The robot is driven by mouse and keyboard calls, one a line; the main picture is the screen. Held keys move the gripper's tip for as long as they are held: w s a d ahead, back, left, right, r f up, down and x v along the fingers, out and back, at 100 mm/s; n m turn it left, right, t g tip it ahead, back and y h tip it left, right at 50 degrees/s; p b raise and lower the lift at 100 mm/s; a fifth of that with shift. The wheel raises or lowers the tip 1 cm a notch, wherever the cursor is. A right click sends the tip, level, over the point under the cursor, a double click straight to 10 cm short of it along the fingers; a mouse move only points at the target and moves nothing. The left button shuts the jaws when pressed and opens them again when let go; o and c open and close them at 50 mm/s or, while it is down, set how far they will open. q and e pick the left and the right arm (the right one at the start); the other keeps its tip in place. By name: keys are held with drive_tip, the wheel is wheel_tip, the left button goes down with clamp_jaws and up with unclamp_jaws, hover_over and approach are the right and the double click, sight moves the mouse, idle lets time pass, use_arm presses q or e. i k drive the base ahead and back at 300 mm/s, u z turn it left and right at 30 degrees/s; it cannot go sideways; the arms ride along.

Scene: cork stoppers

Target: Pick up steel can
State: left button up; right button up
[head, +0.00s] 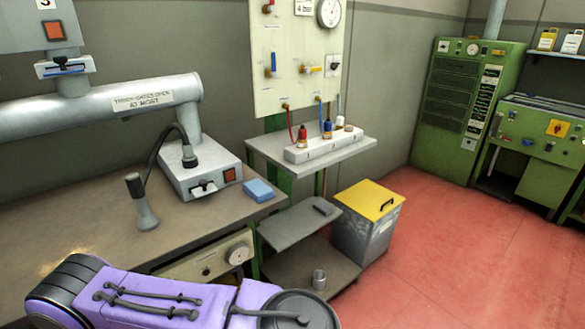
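A small grey metal can (319,280), which looks like the steel can, stands upright on the lower shelf (295,262) of a low grey stand, near its front edge. Nothing holds it. A purple and black arm link of mine crosses the bottom left of the head view, below and left of the can. Neither of my grippers shows in this view.
The stand's upper shelf (290,230) partly overhangs the lower one and carries a small dark object (323,207). A grey bin with a yellow lid (370,200) stands close behind right. A workbench (100,235) fills the left. The red floor (450,250) at right is clear.

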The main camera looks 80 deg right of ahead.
sight(319, 276)
drive_tip(key=z, duration=3.55)
drive_tip(key=k, duration=0.65)
drive_tip(key=z, duration=0.85)
drive_tip(key=i, duration=2.2)
drive_tip(key=u, duration=1.6)
drive_tip(key=i, duration=0.95)
drive_tip(key=u, duration=0.75)
